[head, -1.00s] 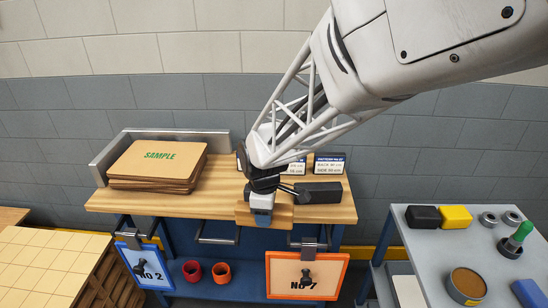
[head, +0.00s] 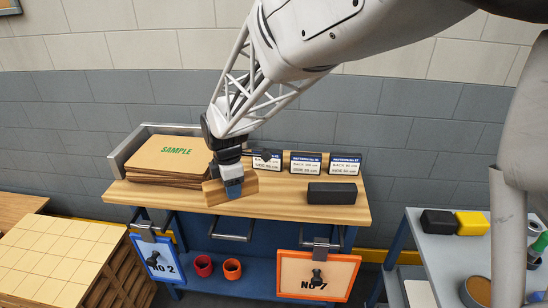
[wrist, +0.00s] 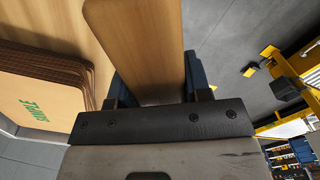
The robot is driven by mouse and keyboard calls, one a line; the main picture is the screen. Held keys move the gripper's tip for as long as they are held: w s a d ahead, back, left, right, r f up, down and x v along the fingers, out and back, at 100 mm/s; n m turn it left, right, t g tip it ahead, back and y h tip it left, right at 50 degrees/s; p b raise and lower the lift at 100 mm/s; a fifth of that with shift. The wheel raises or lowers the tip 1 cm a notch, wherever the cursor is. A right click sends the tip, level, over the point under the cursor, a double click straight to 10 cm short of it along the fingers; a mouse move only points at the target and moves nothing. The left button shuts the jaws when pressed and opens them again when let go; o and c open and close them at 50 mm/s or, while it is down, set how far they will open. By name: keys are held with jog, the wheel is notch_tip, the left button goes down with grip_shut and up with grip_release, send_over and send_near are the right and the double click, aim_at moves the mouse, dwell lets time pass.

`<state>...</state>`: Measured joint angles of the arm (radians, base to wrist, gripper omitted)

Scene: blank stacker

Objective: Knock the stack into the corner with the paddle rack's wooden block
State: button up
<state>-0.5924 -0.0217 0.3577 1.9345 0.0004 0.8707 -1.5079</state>
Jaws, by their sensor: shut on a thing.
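The stack of brown sheets (head: 165,160), marked SAMPLE on top, lies at the left end of the wooden bench top (head: 285,200). A grey metal corner fence (head: 124,152) runs along its back and left side. The stack's layered edges look slightly uneven in the wrist view (wrist: 48,85). My gripper (head: 232,186) is shut on the wooden block (head: 213,194), just right of the stack's front right corner. The block also fills the top middle of the wrist view (wrist: 140,40). It is very close to the stack; I cannot tell whether they touch.
A black block (head: 332,194) lies on the bench's right. Several small label signs (head: 305,163) stand along the back. Blue (head: 157,262) and orange (head: 318,275) paddles hang in front. A grey side table (head: 440,255) with black and yellow blocks stands right.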

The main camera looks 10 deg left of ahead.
jog(key=a+r+n, duration=0.2)
jog(key=a+n, duration=0.4)
jog(key=a, duration=0.7)
jog(key=a+r+n, duration=0.2)
jog(key=a+n, duration=0.4)
jog(key=a, duration=0.7)
jog(key=shift+s+a, duration=0.2)
jog(key=shift+f, duration=0.1)
notch_tip(320, 180, down, 11)
jog(key=shift+w, duration=2.65)
jog(key=shift+s, duration=0.2)
dwell(0.4)
jog(key=shift+s, duration=0.8)
